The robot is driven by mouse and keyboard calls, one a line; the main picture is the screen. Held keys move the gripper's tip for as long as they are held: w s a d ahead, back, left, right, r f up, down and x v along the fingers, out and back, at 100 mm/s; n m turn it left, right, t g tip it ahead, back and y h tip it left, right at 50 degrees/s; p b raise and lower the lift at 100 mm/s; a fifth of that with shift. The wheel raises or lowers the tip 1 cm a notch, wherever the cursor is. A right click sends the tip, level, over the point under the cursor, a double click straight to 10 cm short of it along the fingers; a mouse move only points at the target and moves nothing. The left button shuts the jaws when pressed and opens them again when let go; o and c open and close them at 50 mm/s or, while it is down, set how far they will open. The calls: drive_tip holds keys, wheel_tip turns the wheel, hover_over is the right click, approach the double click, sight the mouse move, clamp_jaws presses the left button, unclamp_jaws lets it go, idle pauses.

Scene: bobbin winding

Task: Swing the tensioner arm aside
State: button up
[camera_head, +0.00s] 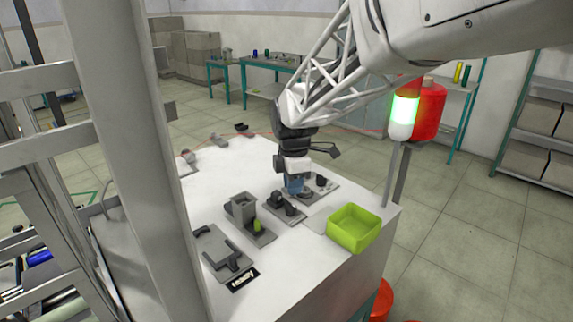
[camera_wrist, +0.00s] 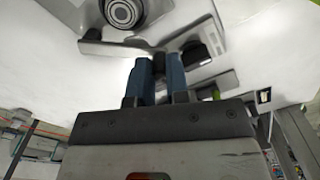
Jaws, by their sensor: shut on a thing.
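My gripper (camera_head: 294,192) points down over a grey fixture plate (camera_head: 322,186) on the white workbench. In the wrist view, its two blue fingers (camera_wrist: 160,62) are close together, with a narrow gap between them. They are shut on a slim grey part at their tips, which looks like the tensioner arm (camera_wrist: 178,42); the fingers hide most of it. A round, ringed knob (camera_wrist: 122,11) sits on the plate beside the fingers, at upper left in the wrist view. In the head view the gripper covers much of this fixture.
A lime-green bin (camera_head: 353,230) stands at the bench's near right corner. Grey fixtures, one with a dark block (camera_head: 287,205) and one with a yellow-green cylinder (camera_head: 257,225), stand left of the gripper. A lit signal lamp (camera_head: 404,116) rises behind the bin. A thin red line crosses behind the wrist.

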drive_tip(key=shift+a, duration=0.5)
drive_tip(key=shift+w+a, duration=0.1)
drive_tip(key=shift+a, duration=0.35)
idle(0.6)
drive_tip(key=o, duration=0.5)
drive_tip(key=shift+o, duration=0.2)
drive_tip(key=shift+r, duration=0.15)
wheel_tip(320, 180, up, 7)
idle(0.6)
idle(0.3)
